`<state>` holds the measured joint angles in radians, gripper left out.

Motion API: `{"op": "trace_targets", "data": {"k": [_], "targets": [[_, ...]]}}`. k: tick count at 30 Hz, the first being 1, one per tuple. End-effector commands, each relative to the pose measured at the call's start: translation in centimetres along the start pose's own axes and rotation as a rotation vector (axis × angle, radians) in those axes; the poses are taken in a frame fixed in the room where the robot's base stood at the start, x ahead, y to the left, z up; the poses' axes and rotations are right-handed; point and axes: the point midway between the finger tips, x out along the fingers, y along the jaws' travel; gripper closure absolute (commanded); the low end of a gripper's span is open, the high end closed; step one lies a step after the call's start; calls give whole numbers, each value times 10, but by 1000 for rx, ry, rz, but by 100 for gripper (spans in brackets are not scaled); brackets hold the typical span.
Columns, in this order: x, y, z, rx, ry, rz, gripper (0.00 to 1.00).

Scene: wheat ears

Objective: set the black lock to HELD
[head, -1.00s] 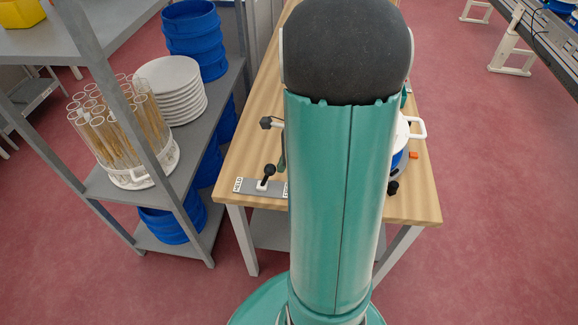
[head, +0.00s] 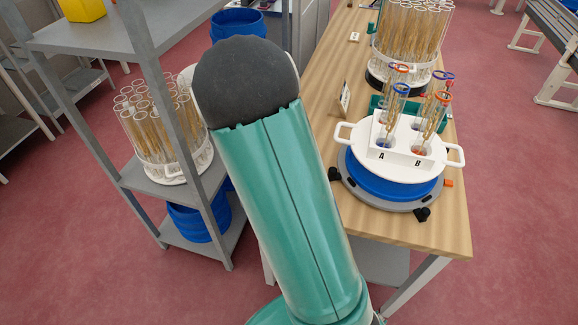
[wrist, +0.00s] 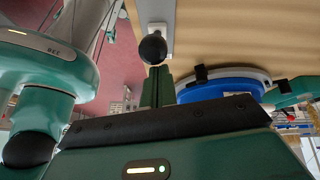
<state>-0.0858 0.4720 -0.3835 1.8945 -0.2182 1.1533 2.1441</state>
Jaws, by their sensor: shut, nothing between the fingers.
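The black lock shows in the wrist view as a lever with a round black ball knob (wrist: 153,48) on a white base (wrist: 157,29). It stands on a grey plate (wrist: 152,10) at the wooden table's edge. No label is readable there now. My gripper (wrist: 157,72) shows green fingers, shut and empty, with the tips just below the knob in the picture. I cannot tell whether they touch it. In the head view my arm hides the lock and the gripper.
On the table (head: 440,240), a white tube rack marked A and B (head: 405,158) stands on a blue round base (head: 395,186) with black clamps. A tube holder (head: 380,75) stands behind. A grey shelf (head: 135,180) with tubes is at left.

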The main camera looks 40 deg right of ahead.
Motion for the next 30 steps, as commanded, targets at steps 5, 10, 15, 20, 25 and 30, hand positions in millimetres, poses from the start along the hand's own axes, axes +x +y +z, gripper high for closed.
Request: {"op": "trace_targets", "data": {"k": [5,10,15,20,25,30], "targets": [[-2,-2,8,1,-7,0,100],[-2,-2,13,0,-8,0,100],[-2,-2,15,-1,-10,-1,100],[-2,-2,16,-3,-12,-1,100],[-2,-2,17,-4,-14,-2,100],[-4,-4,12,-4,-16,-3,100]]}}
